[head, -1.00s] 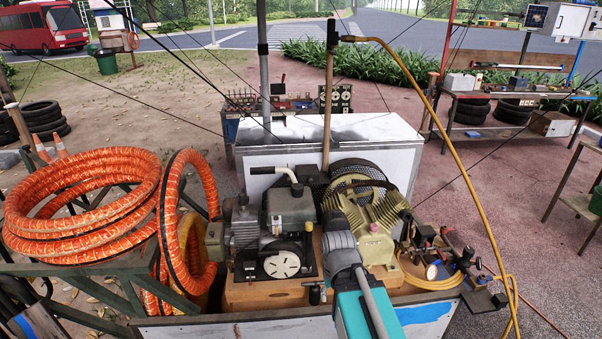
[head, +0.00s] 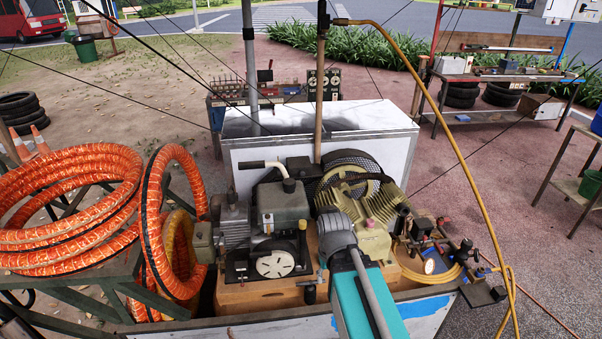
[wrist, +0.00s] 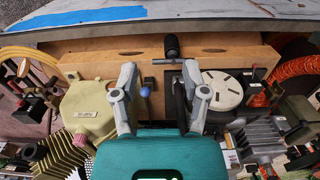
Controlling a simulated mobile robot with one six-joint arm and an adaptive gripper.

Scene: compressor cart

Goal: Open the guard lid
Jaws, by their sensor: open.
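A black mesh guard (head: 345,163) stands behind the yellow-green compressor (head: 365,225), around its flywheel. I cannot tell for certain which part is the guard lid. My gripper (wrist: 160,78) is open, its two grey fingers apart and pointing toward the wooden base in the wrist view. A blue-knobbed lever (wrist: 146,95) and a dark upright bar (wrist: 180,97) show between the fingers. A black handle (wrist: 172,46) on a metal crossbar lies just beyond the fingertips. In the head view my teal and grey arm covers the area in front of the compressor, and the fingers are hidden.
The engine with a white disc (head: 276,264) stands left of my arm. Orange hose coils (head: 70,205) lie farther left. Gauges and valves (head: 435,255) and a yellow hose (head: 450,150) are at the right. A white box (head: 390,150) stands behind.

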